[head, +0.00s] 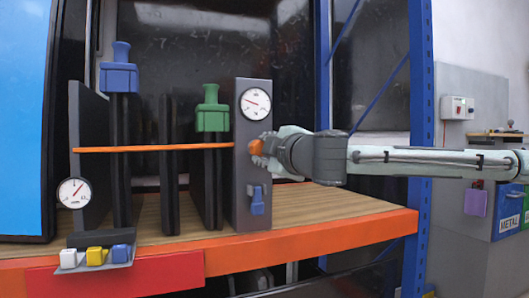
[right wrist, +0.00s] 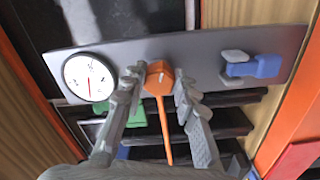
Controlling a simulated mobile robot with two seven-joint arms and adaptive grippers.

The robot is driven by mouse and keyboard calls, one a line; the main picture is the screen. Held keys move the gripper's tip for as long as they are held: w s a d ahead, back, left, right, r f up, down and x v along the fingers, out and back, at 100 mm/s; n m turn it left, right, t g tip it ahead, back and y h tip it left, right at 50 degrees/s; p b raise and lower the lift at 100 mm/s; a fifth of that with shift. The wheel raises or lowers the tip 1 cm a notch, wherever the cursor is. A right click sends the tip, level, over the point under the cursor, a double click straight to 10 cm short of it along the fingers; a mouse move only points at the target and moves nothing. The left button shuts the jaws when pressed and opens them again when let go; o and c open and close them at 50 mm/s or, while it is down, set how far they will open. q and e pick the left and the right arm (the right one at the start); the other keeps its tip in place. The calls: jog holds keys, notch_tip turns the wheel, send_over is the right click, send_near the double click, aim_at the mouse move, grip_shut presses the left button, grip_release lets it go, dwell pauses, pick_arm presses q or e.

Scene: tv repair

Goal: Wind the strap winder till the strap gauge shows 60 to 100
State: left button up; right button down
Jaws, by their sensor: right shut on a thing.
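The strap winder, an orange knob (head: 257,152), sits on a grey upright panel (head: 240,185) on the shelf. My right gripper (head: 264,148) reaches in from the right and is shut on it. In the right wrist view the fingers lie either side of the orange knob (right wrist: 158,74). The strap gauge (head: 255,104) is a round white dial above the knob. Its red needle slants up to the left; the numbers are too small to read. The gauge also shows in the right wrist view (right wrist: 90,78). The orange strap (head: 150,149) runs straight left from the panel. My left gripper is not in view.
A blue clamp (head: 119,75) and a green clamp (head: 211,108) top dark uprights left of the panel. A blue switch (head: 257,203) sits below the knob. A second dial (head: 74,193) and several coloured buttons stand at the left. A blue post (head: 420,130) rises behind my right arm.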

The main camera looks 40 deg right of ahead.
dwell(0.3)
jog(key=c, duration=1.2)
grip_release()
jog(key=shift+o, duration=0.2)
jog(key=shift+s, duration=0.15)
jog(key=v, duration=0.7)
jog(key=shift+s, duration=0.15)
